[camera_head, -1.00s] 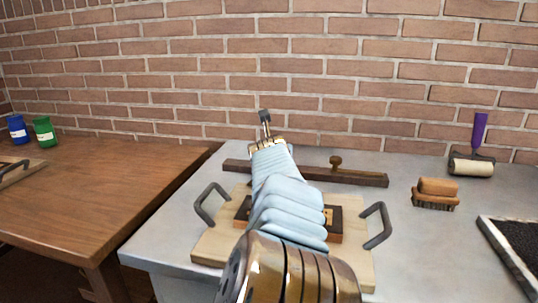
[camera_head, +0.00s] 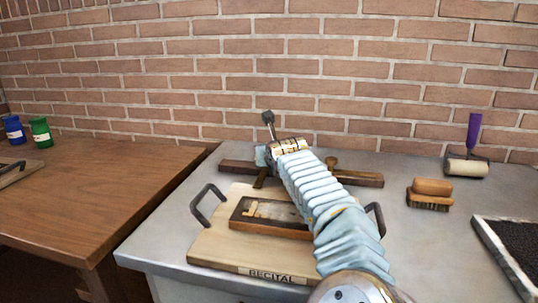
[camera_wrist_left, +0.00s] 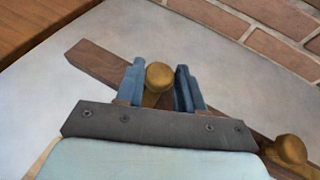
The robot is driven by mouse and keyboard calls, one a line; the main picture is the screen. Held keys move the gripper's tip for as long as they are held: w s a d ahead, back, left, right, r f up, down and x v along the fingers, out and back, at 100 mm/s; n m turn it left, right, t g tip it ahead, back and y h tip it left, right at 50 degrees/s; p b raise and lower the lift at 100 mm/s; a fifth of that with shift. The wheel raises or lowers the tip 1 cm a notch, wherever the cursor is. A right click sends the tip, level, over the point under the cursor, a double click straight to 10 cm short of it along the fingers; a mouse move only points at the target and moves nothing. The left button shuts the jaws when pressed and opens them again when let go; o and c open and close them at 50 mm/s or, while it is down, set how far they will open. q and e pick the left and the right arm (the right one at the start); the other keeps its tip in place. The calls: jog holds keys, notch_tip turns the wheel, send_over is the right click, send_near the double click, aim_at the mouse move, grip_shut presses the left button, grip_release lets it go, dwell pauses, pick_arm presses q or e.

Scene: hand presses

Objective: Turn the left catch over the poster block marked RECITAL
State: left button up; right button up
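The pale poster block (camera_head: 212,245) lies on the grey bench with RECITAL on its front label (camera_head: 268,275). A dark wooden bar (camera_head: 232,165) runs behind it and carries two brass catches. My left gripper (camera_head: 264,160) is at the left catch (camera_head: 260,182), whose arm shows below the fingers. In the left wrist view, the blue fingers of my gripper (camera_wrist_left: 160,78) stand close on both sides of the round brass knob (camera_wrist_left: 159,75) and appear shut on it. The right catch (camera_head: 332,162) is free; its knob also shows in the wrist view (camera_wrist_left: 290,149). My right gripper is not in view.
Dark handles (camera_head: 205,205) rise from the block's sides. A brush (camera_head: 430,195), a roller (camera_head: 466,167) and a black tray (camera_head: 515,250) are to the right. A wooden table (camera_head: 110,195) with blue and green jars is to the left. A brick wall stands behind.

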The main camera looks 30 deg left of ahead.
pick_arm(q)
jog(key=o, duration=0.3)
jog(key=b+v, duration=0.1)
jog(key=v, duration=1.2)
jog(key=shift+s+d+r, duration=0.1)
jog(key=shift+s+d, duration=0.15)
jog(key=shift+s, duration=0.1)
